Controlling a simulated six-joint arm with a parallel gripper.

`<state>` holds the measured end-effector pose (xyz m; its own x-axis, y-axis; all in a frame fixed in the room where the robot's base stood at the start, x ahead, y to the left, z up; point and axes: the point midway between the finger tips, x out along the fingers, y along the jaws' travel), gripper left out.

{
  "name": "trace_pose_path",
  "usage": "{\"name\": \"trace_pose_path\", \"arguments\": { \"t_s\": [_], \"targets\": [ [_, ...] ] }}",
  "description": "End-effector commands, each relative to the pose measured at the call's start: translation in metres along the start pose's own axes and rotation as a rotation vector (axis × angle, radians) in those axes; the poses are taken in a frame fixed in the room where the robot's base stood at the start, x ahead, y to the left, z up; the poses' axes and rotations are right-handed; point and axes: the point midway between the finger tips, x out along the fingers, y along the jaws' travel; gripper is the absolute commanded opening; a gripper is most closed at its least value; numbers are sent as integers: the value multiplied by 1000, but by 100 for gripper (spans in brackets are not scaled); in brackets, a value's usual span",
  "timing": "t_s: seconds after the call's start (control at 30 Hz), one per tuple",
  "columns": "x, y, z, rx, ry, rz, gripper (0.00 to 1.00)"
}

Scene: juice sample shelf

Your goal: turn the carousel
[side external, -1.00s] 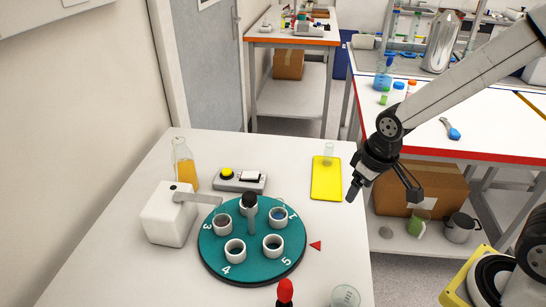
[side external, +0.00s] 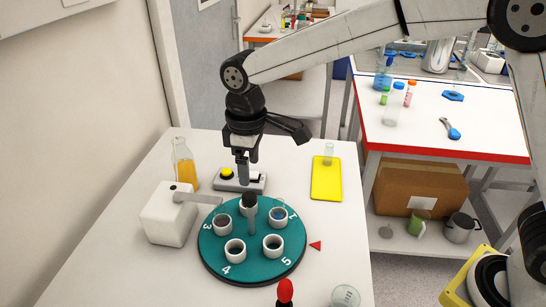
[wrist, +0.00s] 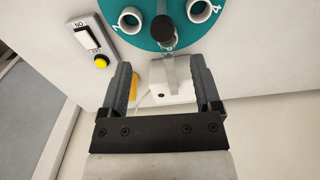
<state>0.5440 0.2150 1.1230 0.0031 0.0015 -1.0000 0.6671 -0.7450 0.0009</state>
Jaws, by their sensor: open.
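The carousel is a teal disc (side external: 254,268) on the white table, with several white cup holders and numbers on it; 3, 4 and 5 are readable in the side view. A grey upright handle with a black knob (side external: 249,200) stands near its middle. The disc (wrist: 186,36) and black knob (wrist: 162,29) also show at the top of the wrist view. My gripper (side external: 243,182) points down just above and behind the knob, apart from it. In the wrist view my gripper (wrist: 161,64) is open, with nothing between its fingers.
A white box (side external: 168,216) left of the carousel reaches a grey arm over the disc. Behind stand an orange juice bottle (side external: 185,172) and a switch box with yellow button (side external: 227,174). A yellow mat (side external: 326,182) lies at right; a red marker (side external: 315,245) points at the disc.

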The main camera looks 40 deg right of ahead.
Motion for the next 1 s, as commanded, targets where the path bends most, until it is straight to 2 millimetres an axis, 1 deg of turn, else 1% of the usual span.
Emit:
{"name": "trace_pose_path", "arguments": {
  "t_s": [0.07,0.27,0.47,0.57,0.8,1.0],
  "targets": [
    [-1,-2,-3,-10,-3,-1,81],
    [0,-3,-3,-12,-5,-1,81],
    [9,-3,-3,-11,-6,-2,81],
    [18,-3,-3,-11,-6,-2,81],
    [48,-3,-2,-10,-7,-2,81],
    [68,-2,-3,-10,-5,-1,81]
  ]
}}
